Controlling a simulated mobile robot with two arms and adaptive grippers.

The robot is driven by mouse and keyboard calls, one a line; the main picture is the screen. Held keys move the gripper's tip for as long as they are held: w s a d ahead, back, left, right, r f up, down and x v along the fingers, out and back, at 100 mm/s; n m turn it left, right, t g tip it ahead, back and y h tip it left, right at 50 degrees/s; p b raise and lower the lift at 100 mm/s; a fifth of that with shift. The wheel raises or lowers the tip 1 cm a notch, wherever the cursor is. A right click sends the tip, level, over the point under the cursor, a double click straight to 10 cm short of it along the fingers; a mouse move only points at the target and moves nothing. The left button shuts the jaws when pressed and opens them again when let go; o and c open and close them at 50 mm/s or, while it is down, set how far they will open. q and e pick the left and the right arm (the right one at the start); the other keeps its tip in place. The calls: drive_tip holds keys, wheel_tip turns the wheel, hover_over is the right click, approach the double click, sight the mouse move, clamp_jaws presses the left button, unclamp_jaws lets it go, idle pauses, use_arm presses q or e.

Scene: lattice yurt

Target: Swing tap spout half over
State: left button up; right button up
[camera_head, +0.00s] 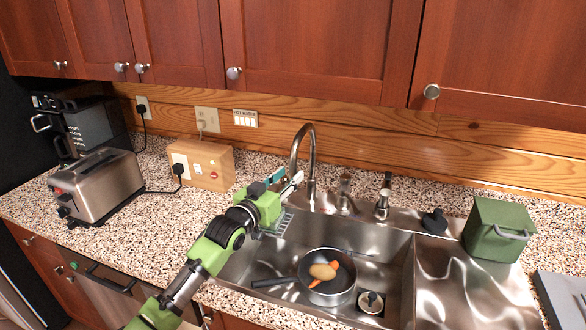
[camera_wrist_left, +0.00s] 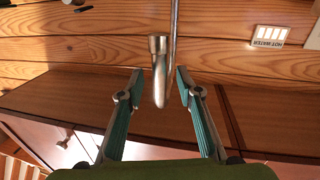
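The metal tap (camera_head: 313,160) stands behind the sink with its gooseneck spout arching up and its outlet turned toward the left front. My left gripper (camera_head: 286,181) is at the spout's outlet end, reaching in from the lower left. In the left wrist view, which appears upside down, the spout (camera_wrist_left: 160,88) lies between the two teal-padded fingers of my left gripper (camera_wrist_left: 157,88). The fingers are open, with a visible gap on each side of the spout. Whether any part touches it cannot be told. My right gripper is not in view.
The steel sink (camera_head: 407,275) holds a pan (camera_head: 331,292) with food in it. Tap fittings (camera_head: 383,198) stand right of the spout. A green box (camera_head: 497,230) sits at the right, a wooden socket box (camera_head: 202,164) and a toaster (camera_head: 98,183) at the left. Cabinets (camera_head: 320,45) hang above.

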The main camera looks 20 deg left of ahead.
sight(291, 174)
use_arm(q)
drive_tip(key=shift+x, duration=1.65)
clamp_jaws()
